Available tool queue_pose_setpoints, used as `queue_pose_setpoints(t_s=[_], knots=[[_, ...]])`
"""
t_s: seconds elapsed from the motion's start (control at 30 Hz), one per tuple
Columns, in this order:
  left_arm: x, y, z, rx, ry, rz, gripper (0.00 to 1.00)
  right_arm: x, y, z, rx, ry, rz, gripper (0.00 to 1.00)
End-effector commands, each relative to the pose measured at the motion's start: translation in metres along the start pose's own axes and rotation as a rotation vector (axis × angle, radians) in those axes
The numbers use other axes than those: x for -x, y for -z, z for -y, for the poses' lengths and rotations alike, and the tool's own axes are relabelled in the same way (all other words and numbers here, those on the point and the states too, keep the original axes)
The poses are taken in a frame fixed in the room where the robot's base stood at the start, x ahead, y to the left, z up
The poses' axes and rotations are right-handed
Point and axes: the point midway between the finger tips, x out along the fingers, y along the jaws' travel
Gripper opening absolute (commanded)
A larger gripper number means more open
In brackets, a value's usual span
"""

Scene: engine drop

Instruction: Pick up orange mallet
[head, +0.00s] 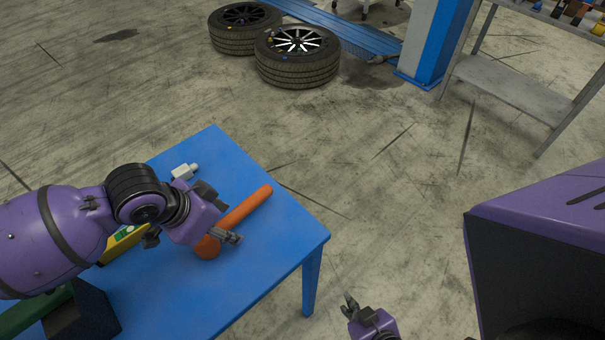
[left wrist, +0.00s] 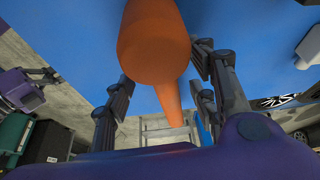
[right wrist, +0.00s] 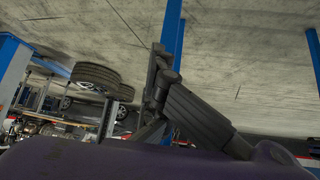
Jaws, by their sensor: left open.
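The orange mallet (head: 246,209) lies on the blue table (head: 285,243), its thick head towards me and its handle pointing to the back right. My left gripper (head: 230,232) is over the head end of the mallet. In the left wrist view the mallet (left wrist: 153,45) lies between the open fingers of my left gripper (left wrist: 160,85), and I see no finger closed on it. My right gripper (head: 350,303) hangs off the table to the right, low in the head view. In the right wrist view one finger (right wrist: 160,85) shows clearly; the jaw opening is unclear.
A white object (head: 184,172) lies on the table behind my left gripper. A yellow tool (head: 122,243), a dark box (head: 85,315) and a green item (head: 32,312) are at the table's left. Two tires (head: 297,70) lie on the floor at the back.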

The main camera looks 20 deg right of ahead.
Motion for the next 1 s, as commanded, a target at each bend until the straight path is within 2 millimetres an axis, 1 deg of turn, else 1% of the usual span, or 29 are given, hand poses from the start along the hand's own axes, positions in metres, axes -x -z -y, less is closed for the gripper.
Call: queue_pose_setpoints(t_s=[0.03,0.07,0.17,0.27,0.4,0.6,0.67,1.0], knots=[[-0.006,0.0,0.0,0.001,-0.001,0.001,0.52,-0.001,0.001,0.0,0.001,0.0,-0.002,0.0],[-0.007,0.0,0.0,0.0,-0.001,0.001,0.52,-0.001,0.0,0.0,0.0,0.0,-0.001,0.0],[-0.008,0.0,0.0,-0.001,0.001,0.0,0.52,0.002,-0.004,-0.001,-0.001,-0.002,0.005,0.0],[-0.007,0.0,0.0,-0.001,0.001,0.0,0.52,0.007,-0.012,-0.002,-0.004,-0.006,0.02,0.0],[-0.007,0.0,0.0,-0.001,0.001,0.0,0.34,0.011,-0.02,-0.003,-0.006,-0.009,0.034,0.0],[-0.008,0.0,-0.001,0.0,-0.001,0.001,0.07,0.011,-0.021,-0.003,-0.006,-0.009,0.036,0.0],[-0.008,-0.001,-0.001,0.0,-0.002,0.001,0.0,0.011,-0.021,-0.003,-0.006,-0.009,0.036,0.0],[-0.008,0.0,-0.002,0.0,-0.003,0.0,0.0,0.011,-0.022,-0.003,-0.007,-0.009,0.036,0.0]])
